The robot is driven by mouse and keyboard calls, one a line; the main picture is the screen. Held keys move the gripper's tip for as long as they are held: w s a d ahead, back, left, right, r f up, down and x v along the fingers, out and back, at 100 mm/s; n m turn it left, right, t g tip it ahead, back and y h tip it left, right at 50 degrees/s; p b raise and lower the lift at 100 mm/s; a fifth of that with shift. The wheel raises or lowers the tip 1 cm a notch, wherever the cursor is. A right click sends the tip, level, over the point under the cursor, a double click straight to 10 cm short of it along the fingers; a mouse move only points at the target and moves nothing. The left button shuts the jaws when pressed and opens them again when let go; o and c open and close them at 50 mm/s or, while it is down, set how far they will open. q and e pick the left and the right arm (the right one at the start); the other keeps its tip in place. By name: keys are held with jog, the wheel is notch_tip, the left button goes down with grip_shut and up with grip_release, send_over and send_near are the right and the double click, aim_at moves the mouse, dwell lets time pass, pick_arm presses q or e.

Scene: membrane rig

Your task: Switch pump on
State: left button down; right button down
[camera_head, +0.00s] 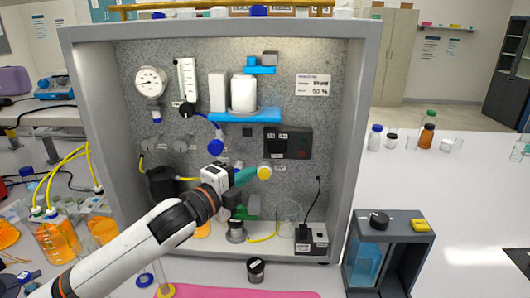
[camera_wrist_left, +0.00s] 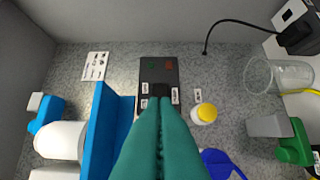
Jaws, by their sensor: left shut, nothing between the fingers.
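A black switch box (camera_head: 288,142) with small labels is mounted on the speckled back panel. In the left wrist view the box (camera_wrist_left: 158,72) shows faint green and red marks and a black part at its near edge. My left gripper (camera_head: 254,171) has teal fingers, shut and empty, pointing at the panel. In the left wrist view the fingertips (camera_wrist_left: 160,102) overlap the box's near edge and hide part of it; I cannot tell whether they touch. A yellow-capped white knob (camera_head: 264,172) sits beside the fingertips and below the box. My right gripper is not in view.
The grey cabinet (camera_head: 353,130) walls surround the panel. A blue shelf (camera_head: 240,115) with white cylinders juts out above left. A glass beaker (camera_head: 289,215) and a black plug (camera_head: 302,234) stand below. A blue tank (camera_head: 366,262) is at right.

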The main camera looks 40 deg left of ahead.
pick_arm(q)
jog(key=p, duration=0.3)
send_near(270, 148)
jog(key=w+d, duration=0.4)
jog(key=shift+w+a+p, duration=0.8)
jog(key=shift+w+a, duration=0.5)
jog(key=shift+a, duration=0.15)
jog(key=shift+w+a, duration=0.25)
jog(key=shift+a, duration=0.1)
jog(key=shift+w+a, duration=0.1)
jog(key=shift+f, duration=0.1)
